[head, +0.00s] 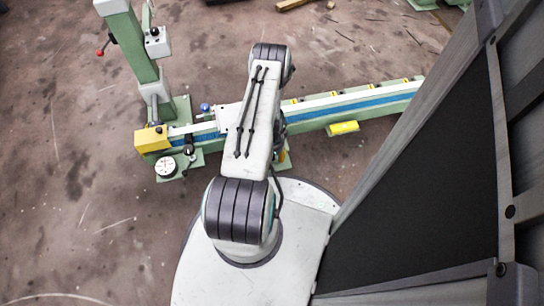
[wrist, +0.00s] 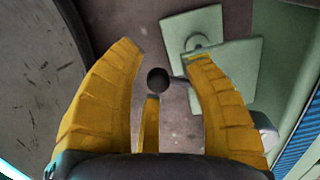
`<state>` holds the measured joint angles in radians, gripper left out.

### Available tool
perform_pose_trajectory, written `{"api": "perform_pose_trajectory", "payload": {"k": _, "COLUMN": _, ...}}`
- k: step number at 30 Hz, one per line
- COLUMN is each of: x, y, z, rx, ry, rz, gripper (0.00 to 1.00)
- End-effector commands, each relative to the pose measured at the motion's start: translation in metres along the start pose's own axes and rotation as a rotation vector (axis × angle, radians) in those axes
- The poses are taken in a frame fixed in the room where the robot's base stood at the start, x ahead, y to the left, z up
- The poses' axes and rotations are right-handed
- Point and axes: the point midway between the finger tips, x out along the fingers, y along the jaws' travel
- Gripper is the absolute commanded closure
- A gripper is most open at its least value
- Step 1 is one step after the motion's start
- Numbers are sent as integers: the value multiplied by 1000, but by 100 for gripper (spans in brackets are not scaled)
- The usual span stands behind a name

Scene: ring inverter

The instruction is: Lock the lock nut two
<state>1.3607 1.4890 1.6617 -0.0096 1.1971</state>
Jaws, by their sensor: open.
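My gripper (wrist: 163,52) shows in the wrist view with its yellow fingers spread apart. A black ball knob (wrist: 158,80) lies between the fingers in that view, with clear space on both sides. A short grey lever seems to run from the knob to the right, partly behind the right finger. I cannot tell for sure that this is lock nut two, nor how far below the fingers it is. In the head view my arm hides most of my gripper and the knob.
The green bench with a blue strip (head: 365,106) runs across the head view, a yellow block (head: 342,128) at its front side. A green column (head: 133,45) and a round dial (head: 166,167) stand at its left end. Green foot plates (wrist: 226,75) show in the wrist view.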

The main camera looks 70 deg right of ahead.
Motion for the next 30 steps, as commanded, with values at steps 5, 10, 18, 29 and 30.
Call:
{"api": "perform_pose_trajectory", "payload": {"k": 5, "x": -1, "y": 0, "z": 0, "rx": -1, "ry": 0, "rz": 0, "gripper": 52}}
{"api": "perform_pose_trajectory", "payload": {"k": 10, "x": -11, "y": -1, "z": 0, "rx": -1, "ry": 0, "rz": -1, "gripper": 52}}
{"api": "perform_pose_trajectory", "payload": {"k": 18, "x": -52, "y": -1, "z": 0, "rx": -1, "ry": 1, "rz": -2, "gripper": 52}}
{"api": "perform_pose_trajectory", "payload": {"k": 29, "x": -102, "y": 0, "z": 0, "rx": 0, "ry": 0, "rz": -1, "gripper": 52}}
{"api": "perform_pose_trajectory", "payload": {"k": 30, "x": -106, "y": 0, "z": 0, "rx": 0, "ry": 0, "rz": -1, "gripper": 52}}
